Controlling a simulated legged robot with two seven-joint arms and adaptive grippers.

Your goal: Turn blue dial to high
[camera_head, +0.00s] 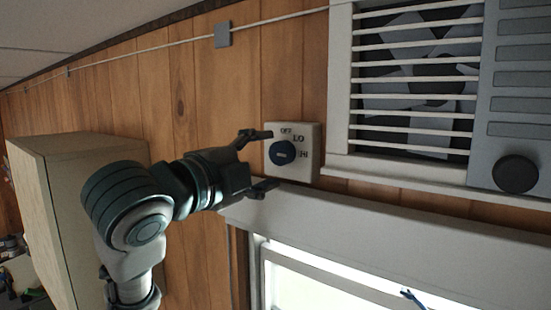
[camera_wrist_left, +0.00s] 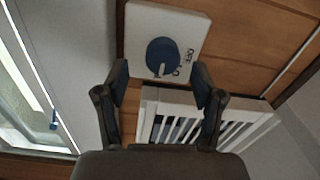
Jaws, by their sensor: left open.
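The blue dial (camera_head: 282,153) sits on a cream switch plate (camera_head: 309,166) on the wood-panelled wall. The plate has OFF, LO and HI marked around the dial. The dial also shows in the left wrist view (camera_wrist_left: 162,57), beyond the fingertips, with a pale pointer mark near its lower edge. My left gripper (camera_head: 267,161) is open, with one finger above the dial and one below it in the head view. In the wrist view its fingers (camera_wrist_left: 160,80) are spread wide; I cannot tell whether they touch the dial. My right gripper is not in view.
A white slatted vent with a fan (camera_head: 415,145) and a grey panel with a black knob (camera_head: 516,174) are at the right. A white window frame (camera_head: 330,222) lies below the plate. A beige cabinet (camera_head: 55,205) stands behind my left arm.

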